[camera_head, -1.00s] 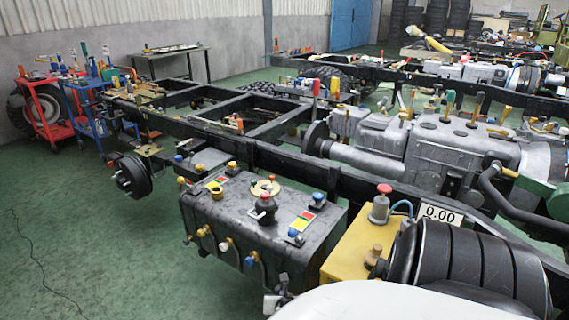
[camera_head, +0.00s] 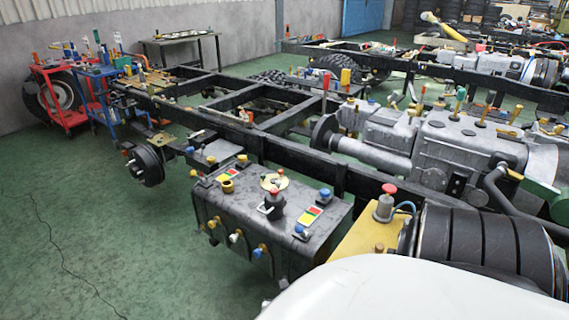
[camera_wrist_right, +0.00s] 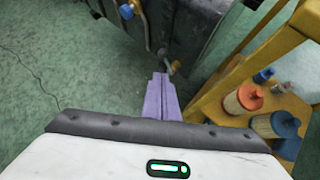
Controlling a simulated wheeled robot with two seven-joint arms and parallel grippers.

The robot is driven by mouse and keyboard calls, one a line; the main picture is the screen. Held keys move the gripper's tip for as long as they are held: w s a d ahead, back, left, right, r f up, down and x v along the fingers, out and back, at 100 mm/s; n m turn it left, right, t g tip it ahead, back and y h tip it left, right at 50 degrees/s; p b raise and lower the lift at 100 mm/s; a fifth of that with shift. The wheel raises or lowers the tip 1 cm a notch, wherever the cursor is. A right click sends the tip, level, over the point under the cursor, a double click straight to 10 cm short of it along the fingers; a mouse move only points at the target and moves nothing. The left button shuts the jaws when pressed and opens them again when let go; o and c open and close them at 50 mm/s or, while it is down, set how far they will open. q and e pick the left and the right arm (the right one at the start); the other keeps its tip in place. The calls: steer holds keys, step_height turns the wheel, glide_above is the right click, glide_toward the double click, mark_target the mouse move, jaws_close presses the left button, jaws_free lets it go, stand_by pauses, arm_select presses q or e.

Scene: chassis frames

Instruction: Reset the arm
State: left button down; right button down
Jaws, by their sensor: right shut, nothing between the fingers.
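My right gripper (camera_wrist_right: 162,97) shows in the right wrist view as two purple fingers pressed together, with nothing between them. Its tips are close to the lower side of the dark tank (camera_wrist_right: 190,35) and a small fitting there; I cannot tell whether they touch. In the head view the dark tank (camera_head: 285,215), with coloured caps and valves, stands beside the black chassis frame (camera_head: 290,150). A white rounded part of mine fills the bottom right of the head view. My left gripper is not in view.
A yellow stand (camera_wrist_right: 245,65) with several filter-like cylinders (camera_wrist_right: 245,98) is right of my right gripper. A ribbed black cylinder (camera_head: 480,240) lies at right. Red and blue carts (camera_head: 62,95) stand at far left.

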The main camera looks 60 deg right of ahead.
steer(key=shift+a+r, duration=0.3)
steer(key=shift+r, duration=0.1)
stand_by(0.4)
steer(key=s+a+m+t+y, duration=0.1)
steer(key=s+a+m+y, duration=0.3)
steer(key=a, duration=0.6)
steer(key=a+m+y, duration=0.3)
steer(key=a+m, duration=0.3)
steer(key=a, duration=0.5)
steer(key=a+r+m+t+y, duration=0.2)
steer(key=a+r+m+y, duration=0.1)
steer(key=a+r+m, duration=0.5)
steer(key=a+m, duration=0.3)
steer(key=a, duration=0.1)
steer(key=shift+s+a+r+t+y, duration=0.25)
steer(key=shift+a+r+t+y, duration=0.1)
steer(key=shift+t+y, duration=0.05)
